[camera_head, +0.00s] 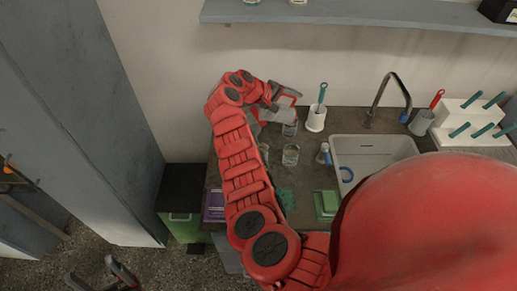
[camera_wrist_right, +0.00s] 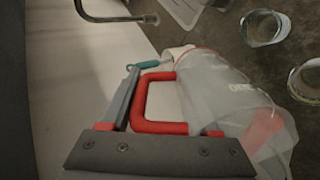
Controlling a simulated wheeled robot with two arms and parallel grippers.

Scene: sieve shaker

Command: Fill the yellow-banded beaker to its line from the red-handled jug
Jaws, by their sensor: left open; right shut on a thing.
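The clear jug with the red handle (camera_wrist_right: 158,103) is at the back of the counter in the head view (camera_head: 284,114). My right gripper (camera_head: 272,93) is shut on it, and the jug fills the middle of the right wrist view. I cannot tell its tilt or whether liquid runs from it. Clear glass beakers stand close by: one beside the jug (camera_head: 289,129), another nearer me (camera_head: 291,154). The wrist view shows one glass at the top (camera_wrist_right: 264,27) and one at the right edge (camera_wrist_right: 308,82). My left gripper (camera_head: 103,275) is open and empty, low at the left.
A white holder with a teal-handled brush (camera_head: 316,120) stands right of the beakers. The sink (camera_head: 375,150) and tap (camera_head: 378,97) lie further right. A small bottle (camera_head: 323,154) and green box (camera_head: 326,205) stand on the counter (camera_head: 302,192). My right arm hides part of it.

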